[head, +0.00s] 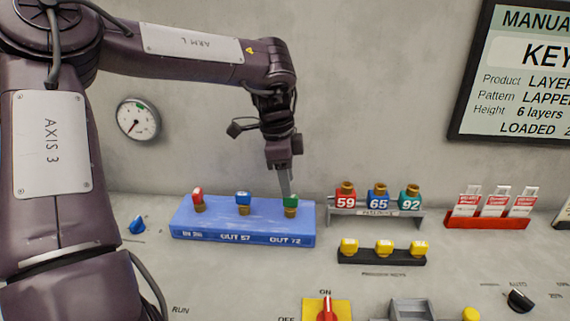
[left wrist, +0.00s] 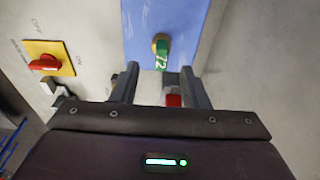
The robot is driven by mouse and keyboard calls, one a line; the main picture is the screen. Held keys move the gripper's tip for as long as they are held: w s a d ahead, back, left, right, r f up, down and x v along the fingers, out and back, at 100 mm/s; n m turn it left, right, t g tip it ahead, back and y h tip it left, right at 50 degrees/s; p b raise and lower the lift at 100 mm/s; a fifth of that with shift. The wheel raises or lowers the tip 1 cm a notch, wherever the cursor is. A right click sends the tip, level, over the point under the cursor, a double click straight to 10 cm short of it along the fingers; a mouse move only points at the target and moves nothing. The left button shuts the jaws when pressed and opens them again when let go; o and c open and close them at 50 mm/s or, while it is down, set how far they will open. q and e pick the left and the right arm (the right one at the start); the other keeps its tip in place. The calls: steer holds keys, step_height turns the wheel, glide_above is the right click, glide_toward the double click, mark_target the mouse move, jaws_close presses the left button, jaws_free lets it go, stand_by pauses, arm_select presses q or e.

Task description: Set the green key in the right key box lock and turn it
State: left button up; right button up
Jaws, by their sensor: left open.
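The green key (head: 290,201) stands in a brass lock at the right end of the blue key box (head: 190,228), above the label "OUT 72". In the left wrist view the green key (left wrist: 161,58) shows the number 72. A red key (head: 198,194) and a blue key (head: 243,198) stand in the box's other two brass locks. My left gripper (head: 285,186) points down just above the green key. In the left wrist view its two fingers (left wrist: 160,72) are spread, with the key between and beyond their tips. Contact is not visible. My right gripper is out of view.
To the right, a rack holds red, blue and teal numbered blocks (head: 378,202) with brass tops. A black strip with yellow pieces (head: 384,249) lies in front. A red switch (head: 326,309) is at the bottom, and a red card holder (head: 487,221) at right.

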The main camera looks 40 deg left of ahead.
mark_target(290, 204)
arm_select(q)
steer(key=f, duration=0.5)
steer(key=shift+w+d, duration=0.2)
steer(key=shift+w, duration=0.1)
steer(key=shift+r, duration=0.1)
jaws_close()
